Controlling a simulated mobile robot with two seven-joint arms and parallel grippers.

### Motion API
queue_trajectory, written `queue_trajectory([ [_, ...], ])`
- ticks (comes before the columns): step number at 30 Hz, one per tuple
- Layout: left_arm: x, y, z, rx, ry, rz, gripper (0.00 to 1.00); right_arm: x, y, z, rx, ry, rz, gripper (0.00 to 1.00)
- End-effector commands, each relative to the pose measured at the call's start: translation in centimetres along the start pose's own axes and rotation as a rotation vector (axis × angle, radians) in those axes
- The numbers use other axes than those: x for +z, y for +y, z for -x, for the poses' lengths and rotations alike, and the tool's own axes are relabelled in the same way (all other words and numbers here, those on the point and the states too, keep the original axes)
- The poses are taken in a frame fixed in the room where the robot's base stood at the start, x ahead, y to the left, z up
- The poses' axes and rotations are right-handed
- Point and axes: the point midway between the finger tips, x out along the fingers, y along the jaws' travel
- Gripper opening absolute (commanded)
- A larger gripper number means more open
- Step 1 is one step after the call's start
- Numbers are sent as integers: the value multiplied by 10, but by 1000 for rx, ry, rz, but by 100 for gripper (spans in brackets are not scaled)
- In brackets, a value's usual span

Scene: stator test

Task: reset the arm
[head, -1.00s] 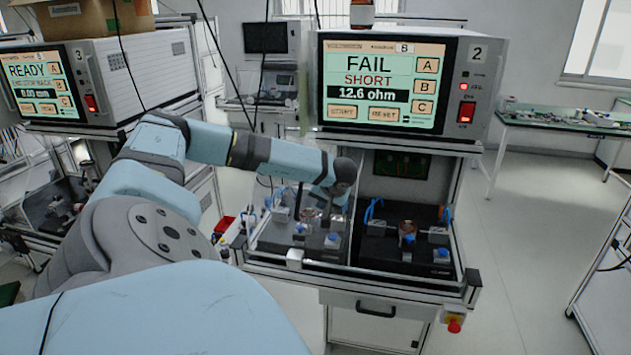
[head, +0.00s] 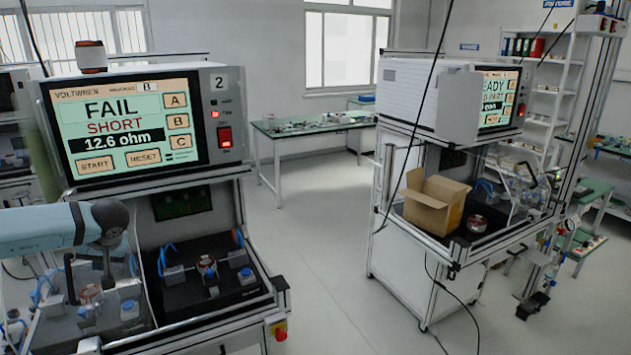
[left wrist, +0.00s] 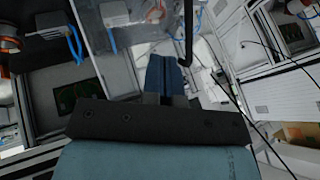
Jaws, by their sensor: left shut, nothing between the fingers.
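My left arm (head: 60,226) comes in from the left in the head view and ends over the left bay of station 2. My left gripper (head: 106,268) hangs down there, partly blurred behind the clear cover; in the left wrist view its fingers (left wrist: 166,75) are together with nothing between them. The tester (head: 135,125) above shows FAIL, SHORT, 12.6 ohm, with START and RESET on its screen. A copper stator (head: 206,265) sits in the right bay's black fixture (head: 190,290). Another copper part (head: 91,294) sits in the left bay. My right gripper is out of view.
A second station (head: 440,95) at the right, its screen partly hidden, holds an open cardboard box (head: 433,203) and a stator (head: 476,223). A green-topped table (head: 315,126) stands behind. The floor (head: 320,230) between the stations is clear.

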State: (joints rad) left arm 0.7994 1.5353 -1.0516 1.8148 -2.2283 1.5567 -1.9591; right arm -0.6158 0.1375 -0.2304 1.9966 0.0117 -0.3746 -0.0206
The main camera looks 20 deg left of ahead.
Motion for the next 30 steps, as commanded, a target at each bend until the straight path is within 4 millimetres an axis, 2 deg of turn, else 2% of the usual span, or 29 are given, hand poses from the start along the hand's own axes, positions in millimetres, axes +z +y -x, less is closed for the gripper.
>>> queue_trajectory([
  [2,2,3,0,8,-5,0,0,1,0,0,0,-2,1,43],
  [5,15,25,-2,62,-39,8,0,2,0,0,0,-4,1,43],
  [8,46,69,-4,177,-126,36,0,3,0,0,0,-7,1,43],
  [13,132,164,9,426,-408,152,0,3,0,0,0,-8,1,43],
  [17,205,228,36,577,-708,295,0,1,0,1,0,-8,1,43],
  [18,229,245,47,612,-818,350,0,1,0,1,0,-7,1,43],
  [20,263,269,67,650,-999,445,0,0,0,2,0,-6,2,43],
  [21,286,284,82,664,-1135,518,0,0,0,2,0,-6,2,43],
  [23,319,304,108,661,-1368,648,0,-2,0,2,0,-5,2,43],
  [24,339,316,128,636,-1548,755,0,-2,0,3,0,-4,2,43],
  [27,371,337,169,478,-2006,1054,0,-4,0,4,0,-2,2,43],
  [29,381,345,185,313,-2269,1245,0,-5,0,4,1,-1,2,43],
  [30,385,348,190,171,-2437,1375,0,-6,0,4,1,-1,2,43],
])
